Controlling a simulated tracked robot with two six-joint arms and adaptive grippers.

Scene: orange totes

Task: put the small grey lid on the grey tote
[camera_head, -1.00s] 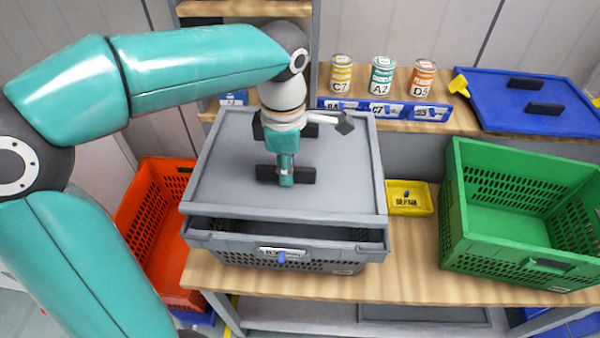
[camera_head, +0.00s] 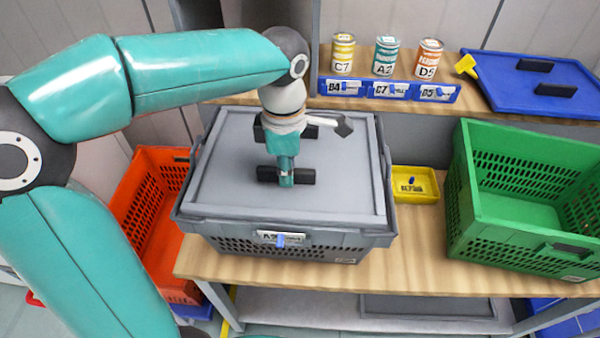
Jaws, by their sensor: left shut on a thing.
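The small grey lid (camera_head: 225,180) lies over the top of the grey tote (camera_head: 335,247) on the wooden bench. Its edges are close to the tote's rim on the sides I can see, and no gap into the tote shows at the front. I cannot tell whether it is fully seated at the back. My left gripper (camera_head: 285,174) points down at the lid's front black handle and is shut on it. The gripper and wrist partly hide the lid's rear handle. My right gripper is not in view.
A green crate (camera_head: 580,221) and a small yellow bin (camera_head: 432,193) stand to the right. A red crate (camera_head: 182,285) is at the left. Behind, a shelf holds three cans (camera_head: 385,57), blue label holders (camera_head: 375,90) and a blue lid (camera_head: 505,72).

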